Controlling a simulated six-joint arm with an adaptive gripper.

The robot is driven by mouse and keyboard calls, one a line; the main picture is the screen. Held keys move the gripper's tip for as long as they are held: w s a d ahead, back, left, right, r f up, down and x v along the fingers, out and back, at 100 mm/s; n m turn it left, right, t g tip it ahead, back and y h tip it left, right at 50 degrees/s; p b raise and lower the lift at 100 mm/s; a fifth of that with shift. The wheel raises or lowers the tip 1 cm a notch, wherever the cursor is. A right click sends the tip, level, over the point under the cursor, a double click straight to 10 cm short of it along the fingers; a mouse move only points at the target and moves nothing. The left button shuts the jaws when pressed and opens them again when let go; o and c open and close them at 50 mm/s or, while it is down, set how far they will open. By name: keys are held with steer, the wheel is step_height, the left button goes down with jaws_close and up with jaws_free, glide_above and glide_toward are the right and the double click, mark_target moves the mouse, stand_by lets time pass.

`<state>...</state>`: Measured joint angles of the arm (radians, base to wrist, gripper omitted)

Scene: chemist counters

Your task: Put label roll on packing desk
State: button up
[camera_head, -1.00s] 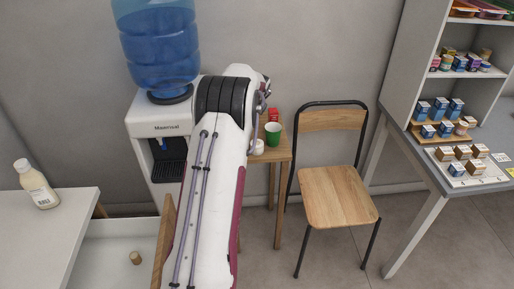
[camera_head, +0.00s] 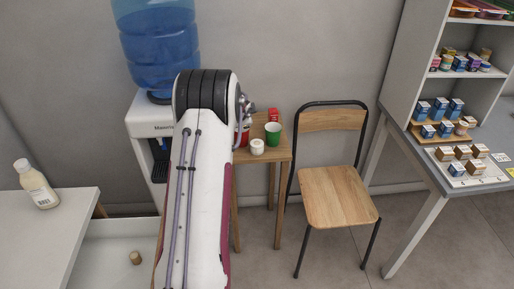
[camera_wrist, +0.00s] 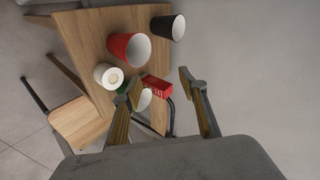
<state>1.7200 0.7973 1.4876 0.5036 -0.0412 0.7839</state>
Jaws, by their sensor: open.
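A small white roll, apparently the label roll (camera_head: 257,146), sits at the front of a small wooden table (camera_head: 270,156). In the wrist view the roll (camera_wrist: 101,72) shows a pale core and lies left of my gripper (camera_wrist: 160,92). My gripper is open, and its fingers are apart from the roll. A red box (camera_wrist: 157,87) appears between the fingers, farther away. In the head view my arm hides most of the gripper. Which surface is the packing desk is not certain; a grey desk with shelves (camera_head: 438,176) stands at the right.
A green cup (camera_head: 273,134), a red cup (camera_wrist: 124,47) and a black cup (camera_wrist: 163,28) share the wooden table. A chair (camera_head: 338,196) stands right of it, a water cooler (camera_head: 150,120) behind left. A white table with a bottle (camera_head: 38,186) is at the left.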

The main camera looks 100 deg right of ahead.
mark_target(256, 145)
steer(key=s+a+r+n+g+h, duration=0.15)
steer(key=a+n+g, duration=0.35)
steer(key=n, duration=0.6)
steer(key=shift+t, duration=0.3)
steer(key=f, duration=0.9)
steer(key=a+f, duration=0.1)
steer(key=f, duration=0.3)
steer(key=shift+w+a+f, duration=0.1)
steer(key=shift+f, duration=0.25)
steer(key=shift+x, duration=1.3)
steer(key=shift+r+x, duration=0.2)
steer(key=shift+x, duration=1.1)
steer(key=shift+r+x, duration=0.2)
steer(key=shift+x, duration=1.1)
steer(key=c, duration=0.9)
